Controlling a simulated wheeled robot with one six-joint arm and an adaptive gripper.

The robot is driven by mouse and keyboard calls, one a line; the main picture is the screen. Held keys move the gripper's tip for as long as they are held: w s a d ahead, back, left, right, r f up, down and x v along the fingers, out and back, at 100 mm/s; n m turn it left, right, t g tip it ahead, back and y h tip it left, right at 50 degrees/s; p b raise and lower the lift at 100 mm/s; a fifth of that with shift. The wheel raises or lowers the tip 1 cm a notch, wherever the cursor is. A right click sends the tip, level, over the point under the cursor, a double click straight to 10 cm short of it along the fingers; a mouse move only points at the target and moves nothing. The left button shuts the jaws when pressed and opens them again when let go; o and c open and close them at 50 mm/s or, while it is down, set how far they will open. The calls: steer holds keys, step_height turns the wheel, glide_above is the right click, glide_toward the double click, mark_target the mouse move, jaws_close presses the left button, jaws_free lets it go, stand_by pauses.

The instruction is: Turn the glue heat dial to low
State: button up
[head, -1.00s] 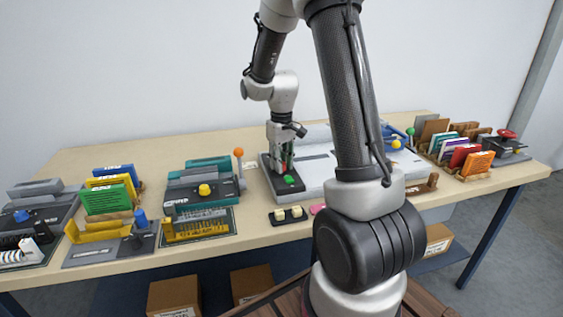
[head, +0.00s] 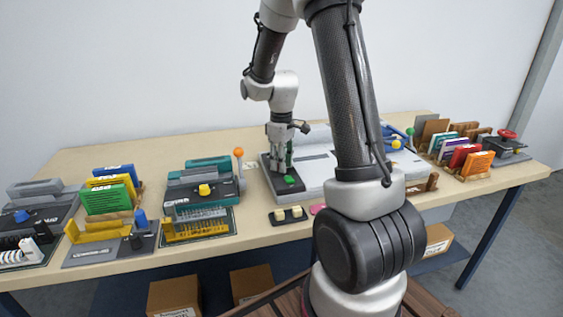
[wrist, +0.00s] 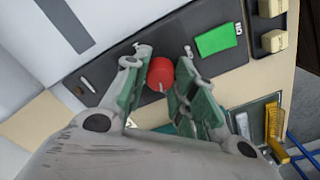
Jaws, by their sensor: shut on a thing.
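A red dial (wrist: 160,74) stands on the dark control panel (wrist: 128,68) of a large light-grey machine (head: 312,172). A pale pointer mark shows on the dial's near edge. A short white mark lies on the panel to its left. My gripper (wrist: 165,56) has its green-padded fingers on both sides of the dial and is shut on it, pointing down. In the head view my gripper (head: 279,166) hides the dial. I cannot read the dial's setting.
A green button (wrist: 218,38) is on the same panel, close right of my fingers; it also shows in the head view (head: 290,180). An orange-knobbed lever (head: 239,153) on a teal machine stands to the left. Two cream switches (head: 288,214) sit in front.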

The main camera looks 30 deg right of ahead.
steer(key=o, duration=1.1)
steer(key=shift+c, duration=0.2)
step_height(320, 180, up, 12)
